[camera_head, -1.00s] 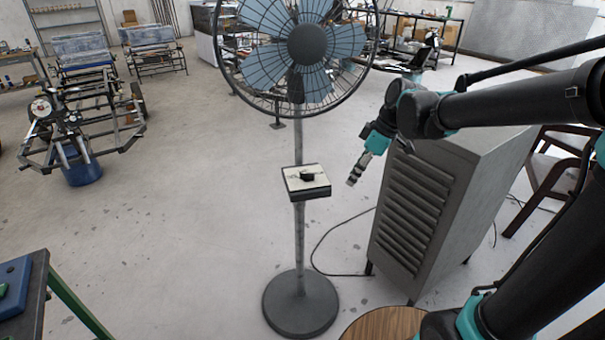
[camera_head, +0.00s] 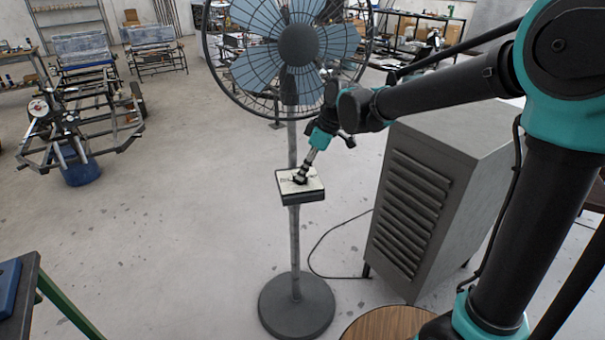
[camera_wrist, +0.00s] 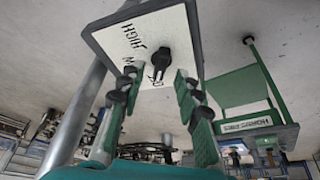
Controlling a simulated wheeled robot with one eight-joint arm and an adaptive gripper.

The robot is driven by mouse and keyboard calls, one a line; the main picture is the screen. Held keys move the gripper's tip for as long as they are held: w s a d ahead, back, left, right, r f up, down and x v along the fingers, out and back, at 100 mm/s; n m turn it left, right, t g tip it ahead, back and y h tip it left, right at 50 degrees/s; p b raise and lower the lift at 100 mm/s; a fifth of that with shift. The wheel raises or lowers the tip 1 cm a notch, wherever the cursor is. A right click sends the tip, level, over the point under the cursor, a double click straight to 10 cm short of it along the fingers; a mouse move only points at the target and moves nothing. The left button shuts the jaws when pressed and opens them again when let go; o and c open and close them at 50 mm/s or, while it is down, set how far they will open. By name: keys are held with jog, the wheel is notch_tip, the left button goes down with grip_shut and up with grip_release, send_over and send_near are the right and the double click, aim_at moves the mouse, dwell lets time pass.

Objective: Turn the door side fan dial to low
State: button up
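The fan (camera_head: 298,50) stands on a pole with a control box (camera_head: 315,196) partway up, and its face shows in the wrist view (camera_wrist: 180,28). The black dial (camera_wrist: 160,55) sits on that pale face. The word HIGH is readable above left of it; other lettering is partly hidden by my fingers. My gripper (camera_head: 301,178) is at the box, over the dial, which it hides in the head view. In the wrist view my gripper (camera_wrist: 157,75) is open, one finger to each side of the dial's lower part, with gaps visible. I cannot tell whether the fingertips touch the face.
A grey louvered cabinet (camera_head: 425,205) stands right of the fan, with a cable on the floor between. A round wooden top (camera_head: 385,325) is at the bottom. A metal cart frame (camera_head: 85,125) stands at the left. The floor left of the fan is clear.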

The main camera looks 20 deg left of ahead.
jog(key=shift+x, duration=1.15)
grip_shut()
